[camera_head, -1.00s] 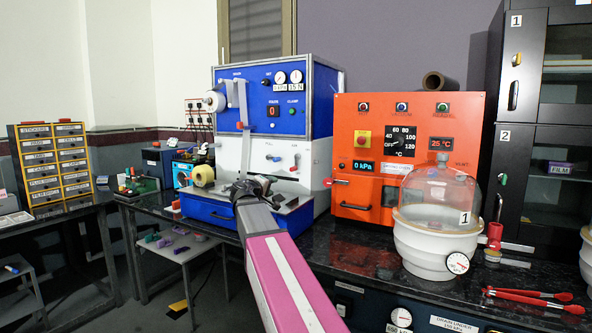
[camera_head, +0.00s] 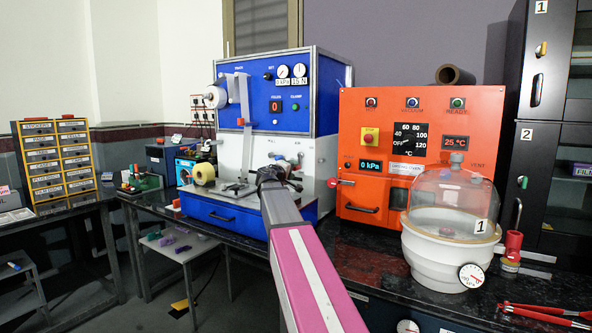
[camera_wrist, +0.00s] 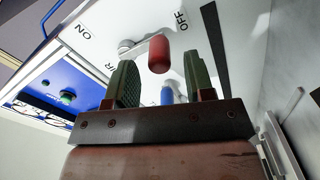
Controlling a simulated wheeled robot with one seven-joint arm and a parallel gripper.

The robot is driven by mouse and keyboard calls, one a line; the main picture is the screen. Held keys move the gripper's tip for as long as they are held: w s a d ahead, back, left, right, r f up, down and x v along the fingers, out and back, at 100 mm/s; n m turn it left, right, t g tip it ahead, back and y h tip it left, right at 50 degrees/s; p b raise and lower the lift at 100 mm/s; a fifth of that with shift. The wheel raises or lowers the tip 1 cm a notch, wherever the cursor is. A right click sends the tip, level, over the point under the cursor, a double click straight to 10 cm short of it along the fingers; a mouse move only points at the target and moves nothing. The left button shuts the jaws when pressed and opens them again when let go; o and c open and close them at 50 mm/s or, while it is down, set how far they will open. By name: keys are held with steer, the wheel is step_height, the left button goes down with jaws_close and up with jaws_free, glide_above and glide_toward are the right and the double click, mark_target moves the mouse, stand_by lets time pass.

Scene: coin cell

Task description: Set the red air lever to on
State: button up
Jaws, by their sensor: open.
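The red air lever (camera_wrist: 158,54) shows in the wrist view on a white panel, its red grip between and just beyond my finger tips. It lies between the ON and OFF labels, nearer OFF; its grey pivot is to its left. My gripper (camera_wrist: 160,78) is open, a dark green finger on each side of the lever, with no clear contact. In the head view my gripper (camera_head: 277,174) is in front of the white panel of the blue and white machine (camera_head: 235,150); it and my arm hide part of the panel, and I cannot clearly make out the lever there.
A blue lever (camera_wrist: 167,93) is close by, seen between my fingers. The orange oven (camera_head: 375,160) stands right of the machine, with a glass-domed white pot (camera_head: 445,250) before it.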

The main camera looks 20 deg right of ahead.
mark_target(296, 168)
steer(key=shift+x, duration=1.75)
jaws_close()
